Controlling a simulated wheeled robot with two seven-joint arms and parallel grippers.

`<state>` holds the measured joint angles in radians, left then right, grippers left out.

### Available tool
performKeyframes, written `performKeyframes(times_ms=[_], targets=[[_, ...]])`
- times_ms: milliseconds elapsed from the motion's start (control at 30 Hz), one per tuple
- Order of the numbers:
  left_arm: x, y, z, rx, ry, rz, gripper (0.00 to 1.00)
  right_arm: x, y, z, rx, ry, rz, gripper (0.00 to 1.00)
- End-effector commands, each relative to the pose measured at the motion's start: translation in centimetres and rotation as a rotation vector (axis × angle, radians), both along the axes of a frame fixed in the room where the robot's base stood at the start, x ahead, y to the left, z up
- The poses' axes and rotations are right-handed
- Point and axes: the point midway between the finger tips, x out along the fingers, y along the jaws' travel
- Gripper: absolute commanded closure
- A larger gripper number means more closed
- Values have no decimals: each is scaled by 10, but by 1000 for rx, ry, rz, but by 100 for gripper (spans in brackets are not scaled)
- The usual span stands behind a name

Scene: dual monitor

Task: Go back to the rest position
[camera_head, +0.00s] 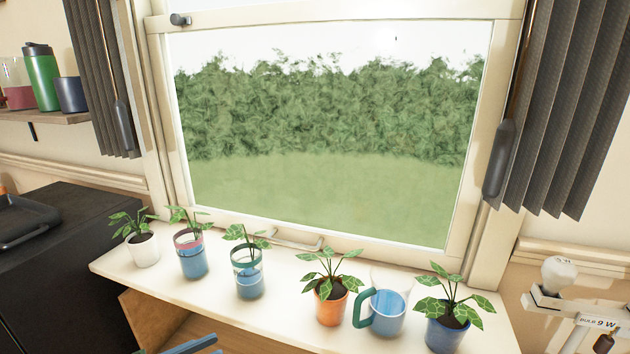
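Part of my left gripper (190,345) shows as blue bars at the bottom edge, left of centre, in front of the windowsill. The rest of it is cut off by the frame, and I cannot tell whether it is open or shut. I see nothing held in the part that shows. My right gripper is not in view.
The pale windowsill (300,262) carries a white potted plant (143,250), two plants in glasses (193,262) (249,281), an orange pot (330,306), a water jug (388,312) and a blue pot (447,333). A bulb (559,273) is at right, a dark cabinet (60,270) at left.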

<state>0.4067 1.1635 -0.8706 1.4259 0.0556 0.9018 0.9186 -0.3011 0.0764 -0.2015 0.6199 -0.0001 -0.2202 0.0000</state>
Motion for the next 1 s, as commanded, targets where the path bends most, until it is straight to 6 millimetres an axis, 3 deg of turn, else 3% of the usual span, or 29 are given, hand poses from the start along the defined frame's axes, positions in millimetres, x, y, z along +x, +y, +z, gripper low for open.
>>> performKeyframes(times_ms=[167,267,367,467,567,600,667,700,800,900,1000], targets=[[28,12,-45,52,13,199,71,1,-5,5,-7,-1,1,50],[39,24,-85,108,56,340,71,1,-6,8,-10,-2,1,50],[38,39,-135,183,133,483,71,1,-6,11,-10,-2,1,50],[19,53,-194,280,258,618,71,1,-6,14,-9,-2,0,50],[-28,62,-266,408,446,732,71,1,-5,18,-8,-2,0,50],[-57,63,-296,467,543,766,71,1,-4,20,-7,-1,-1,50],[-107,59,-336,556,696,793,71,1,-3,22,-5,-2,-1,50],[-143,53,-358,611,794,796,71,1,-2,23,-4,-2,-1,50],[-226,34,-394,723,1014,769,71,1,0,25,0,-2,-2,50],[-289,14,-409,792,1171,721,71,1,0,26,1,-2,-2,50],[-322,3,-413,826,1253,688,71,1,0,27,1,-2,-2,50]])
